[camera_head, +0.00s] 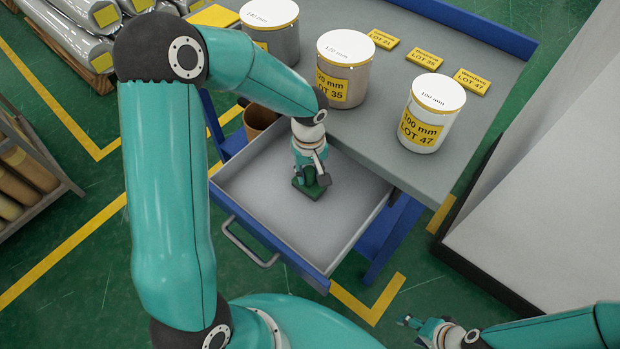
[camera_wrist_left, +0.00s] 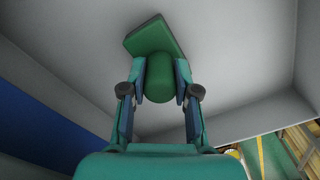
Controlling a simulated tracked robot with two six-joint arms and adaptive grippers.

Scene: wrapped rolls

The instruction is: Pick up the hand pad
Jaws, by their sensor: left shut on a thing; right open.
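The hand pad is a green block with a rounded grip (camera_wrist_left: 158,80) and a flat rectangular plate (camera_wrist_left: 150,38). In the head view, the pad (camera_head: 309,190) is inside the open drawer (camera_head: 345,215), partly hidden by my left gripper. My left gripper (camera_head: 312,178) reaches down into the drawer. In the left wrist view its fingers (camera_wrist_left: 160,92) are shut on the pad's rounded grip, one on each side. I cannot tell whether the pad touches the drawer floor. My right gripper (camera_head: 410,322) is open and empty, low at the right over the green floor.
The drawer hangs out of a grey bench (camera_head: 400,165) with a blue edge. White-topped rolls (camera_head: 344,70) (camera_head: 432,113) and yellow lot tags (camera_head: 472,82) stand on the bench. A brown tube (camera_head: 259,118) is left of the drawer. A large white block (camera_head: 540,180) stands at right.

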